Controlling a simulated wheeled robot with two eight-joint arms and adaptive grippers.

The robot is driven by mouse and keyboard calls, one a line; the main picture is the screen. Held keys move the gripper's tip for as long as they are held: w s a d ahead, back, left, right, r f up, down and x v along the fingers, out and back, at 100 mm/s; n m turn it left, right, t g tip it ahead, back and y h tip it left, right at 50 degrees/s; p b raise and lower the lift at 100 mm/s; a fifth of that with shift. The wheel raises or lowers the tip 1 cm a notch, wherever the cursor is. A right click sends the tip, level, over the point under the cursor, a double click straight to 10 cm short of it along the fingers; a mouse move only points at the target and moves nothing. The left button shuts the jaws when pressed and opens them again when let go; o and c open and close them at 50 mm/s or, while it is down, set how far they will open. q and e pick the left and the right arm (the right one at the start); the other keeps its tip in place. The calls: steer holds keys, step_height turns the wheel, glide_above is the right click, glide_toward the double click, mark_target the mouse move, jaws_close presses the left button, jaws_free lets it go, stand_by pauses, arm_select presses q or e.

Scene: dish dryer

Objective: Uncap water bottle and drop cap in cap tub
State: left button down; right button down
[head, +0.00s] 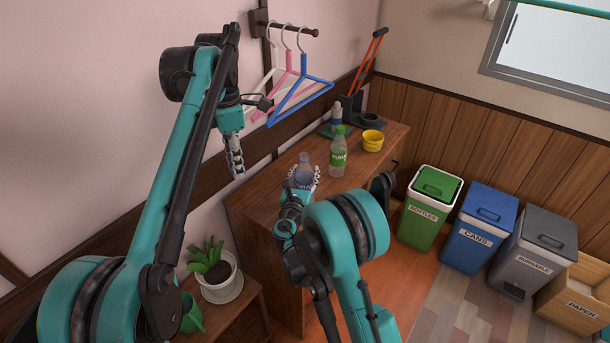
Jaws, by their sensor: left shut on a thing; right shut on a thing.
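A green-capped bottle (338,155) stands on the counter (262,203) between the held bottle and the yellow tub. Another bottle (336,116) and a dark stand (352,107) are behind. Hangers (300,88) hang above. Bins, including a green one (430,205), stand right.

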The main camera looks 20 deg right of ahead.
arm_select(q)
steer(key=shift+f, duration=0.15)
arm_select(e)
steer(key=c, duration=1.1)
jaws_free()
steer(key=shift+f, duration=0.15)
steer(key=o, duration=0.5)
steer(key=shift+c, duration=0.2)
